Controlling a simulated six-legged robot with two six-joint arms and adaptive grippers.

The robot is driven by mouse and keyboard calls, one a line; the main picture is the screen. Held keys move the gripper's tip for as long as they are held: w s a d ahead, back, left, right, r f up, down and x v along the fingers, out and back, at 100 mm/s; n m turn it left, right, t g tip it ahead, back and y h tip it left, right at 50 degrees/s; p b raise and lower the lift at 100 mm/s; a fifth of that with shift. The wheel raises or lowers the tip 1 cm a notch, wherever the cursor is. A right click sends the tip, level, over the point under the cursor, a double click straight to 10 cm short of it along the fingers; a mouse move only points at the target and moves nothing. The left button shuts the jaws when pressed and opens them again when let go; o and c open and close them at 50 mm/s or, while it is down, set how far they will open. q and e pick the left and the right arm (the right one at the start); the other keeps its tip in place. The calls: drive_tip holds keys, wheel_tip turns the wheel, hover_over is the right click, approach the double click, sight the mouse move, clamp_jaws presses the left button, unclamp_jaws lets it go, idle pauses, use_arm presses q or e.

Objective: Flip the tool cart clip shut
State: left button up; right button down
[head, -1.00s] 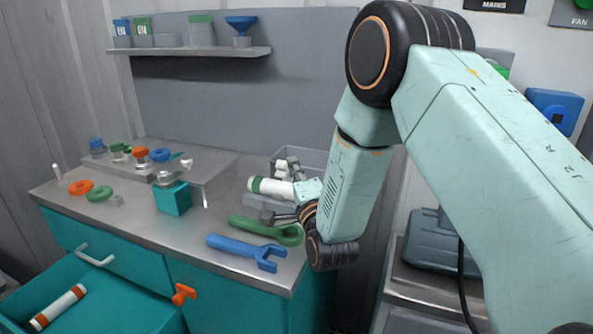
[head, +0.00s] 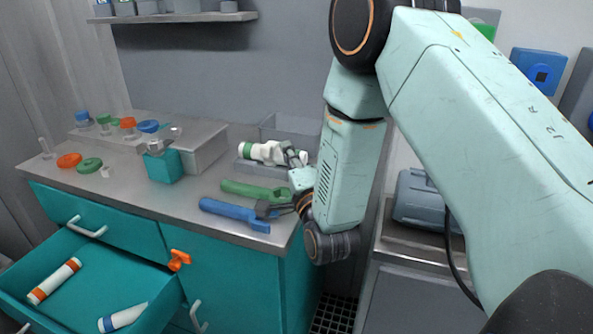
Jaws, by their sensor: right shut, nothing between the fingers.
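The orange clip (head: 179,260) is on the teal front of the tool cart (head: 235,268), beside the open drawer; it stands out from the front, but I cannot tell how far it is turned. My right gripper (head: 264,209) is shut and empty. It is over the worktop, to the upper right of the clip and well apart from it, with its dark fingertips by the jaw end of the blue wrench (head: 228,212). I cannot tell whether they touch the wrench. My left gripper is not in view.
The open drawer (head: 88,316) holds an orange-banded tube (head: 54,281) and a blue-banded tube (head: 123,318). A green wrench (head: 252,190) and a green-banded white vessel (head: 258,152) lie near my gripper. The space before the clip is clear.

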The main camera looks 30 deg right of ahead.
drive_tip(key=v, duration=0.7)
drive_tip(key=shift+a, duration=0.1)
drive_tip(key=shift+s+a, duration=0.15)
drive_tip(key=shift+s, duration=0.2)
drive_tip(key=shift+f, duration=0.1)
